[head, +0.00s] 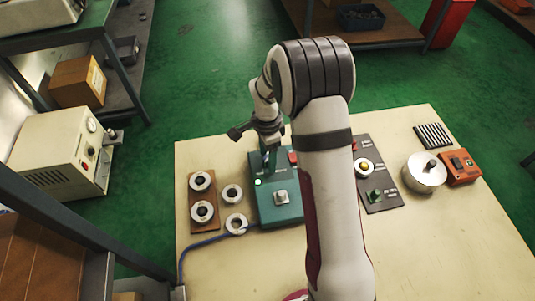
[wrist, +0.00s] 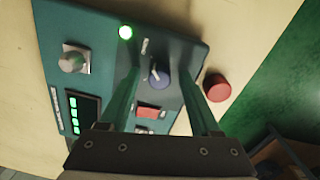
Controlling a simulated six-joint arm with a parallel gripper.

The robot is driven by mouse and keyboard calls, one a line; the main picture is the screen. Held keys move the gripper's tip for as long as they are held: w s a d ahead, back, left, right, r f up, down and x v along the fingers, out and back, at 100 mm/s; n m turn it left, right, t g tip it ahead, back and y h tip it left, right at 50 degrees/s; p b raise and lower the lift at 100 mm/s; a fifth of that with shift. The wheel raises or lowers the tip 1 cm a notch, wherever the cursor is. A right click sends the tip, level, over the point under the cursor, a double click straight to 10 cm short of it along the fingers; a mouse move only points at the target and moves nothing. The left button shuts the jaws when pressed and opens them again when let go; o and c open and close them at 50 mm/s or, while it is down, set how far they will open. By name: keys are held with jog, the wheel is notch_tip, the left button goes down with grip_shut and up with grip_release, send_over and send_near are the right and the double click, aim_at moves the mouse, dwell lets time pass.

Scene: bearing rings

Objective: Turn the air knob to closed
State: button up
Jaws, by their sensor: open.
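A dark blue knob (wrist: 158,73) with a pale pointer mark sits on the teal control box (head: 266,212). A small label beside it is too blurred to read, so I cannot tell for certain that it is the air knob. My gripper (wrist: 161,78) is open above the box, with one finger on each side of the blue knob in the wrist view. I see no clear contact. In the head view my gripper (head: 267,156) is over the far end of the box and largely hides the knob.
The box also carries a lit green lamp (wrist: 125,32), a grey square-based knob (wrist: 72,60) and a red switch (wrist: 148,111). A red round button (wrist: 217,88) is close by. Bearing rings (head: 202,211) lie left; a dark panel (head: 378,196) and a metal pot (head: 424,176) stand right.

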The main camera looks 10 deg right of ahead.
grip_shut()
dwell(0.3)
jog(key=shift+n, duration=0.3)
jog(key=n, duration=0.3)
jog(key=shift+n, duration=0.4)
jog(key=n, duration=0.9)
jog(key=shift+s+n, duration=0.1)
jog(key=shift+n, duration=2.1)
